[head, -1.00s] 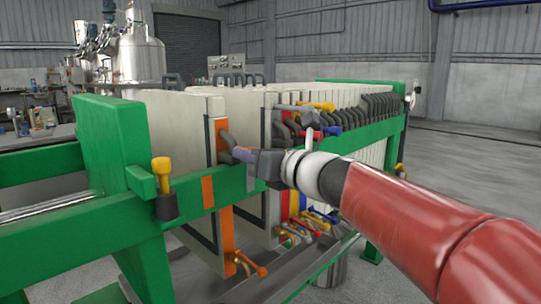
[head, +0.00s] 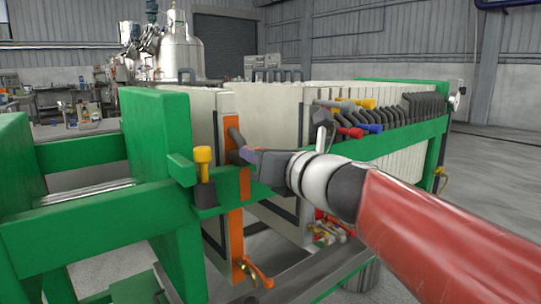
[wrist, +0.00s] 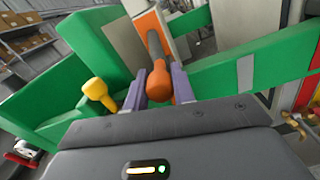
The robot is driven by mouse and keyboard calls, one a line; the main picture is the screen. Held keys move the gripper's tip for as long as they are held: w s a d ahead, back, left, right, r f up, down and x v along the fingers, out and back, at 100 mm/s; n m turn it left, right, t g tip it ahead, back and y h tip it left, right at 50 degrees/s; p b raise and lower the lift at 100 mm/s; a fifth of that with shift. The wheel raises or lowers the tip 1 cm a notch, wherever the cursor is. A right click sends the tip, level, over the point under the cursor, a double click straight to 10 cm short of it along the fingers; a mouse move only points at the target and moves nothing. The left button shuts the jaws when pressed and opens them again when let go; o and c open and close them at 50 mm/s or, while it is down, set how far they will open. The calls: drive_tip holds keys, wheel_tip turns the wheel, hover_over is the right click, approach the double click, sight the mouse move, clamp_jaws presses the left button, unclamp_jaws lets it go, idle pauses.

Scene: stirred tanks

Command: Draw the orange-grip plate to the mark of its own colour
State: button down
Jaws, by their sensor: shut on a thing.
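The orange-grip plate is a pale slab with an orange edge strip (head: 231,130) and a dark handle, standing in the green press frame near its left end. Its orange grip (wrist: 159,82) lies between the two purple fingers of my gripper (wrist: 160,86) in the wrist view. My gripper (head: 246,156) is shut on this grip, just above the near green rail. The orange mark (head: 245,183) is on the rail's face, just below my gripper. The plate's strip shows above and below the rail, slightly left of the mark in the head view; the rail hides its middle.
A yellow-topped knob (head: 203,160) stands on the rail just left of the plate, by the green end block (head: 158,130). A pale plate pack (head: 276,115) stands to the right beyond a gap. Several dark and coloured handles (head: 400,112) line the rail there.

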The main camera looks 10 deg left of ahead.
drive_tip(key=c, duration=1.2)
unclamp_jaws()
drive_tip(key=shift+o, duration=0.2)
drive_tip(key=v, duration=0.7)
drive_tip(key=shift+s+d, duration=0.3)
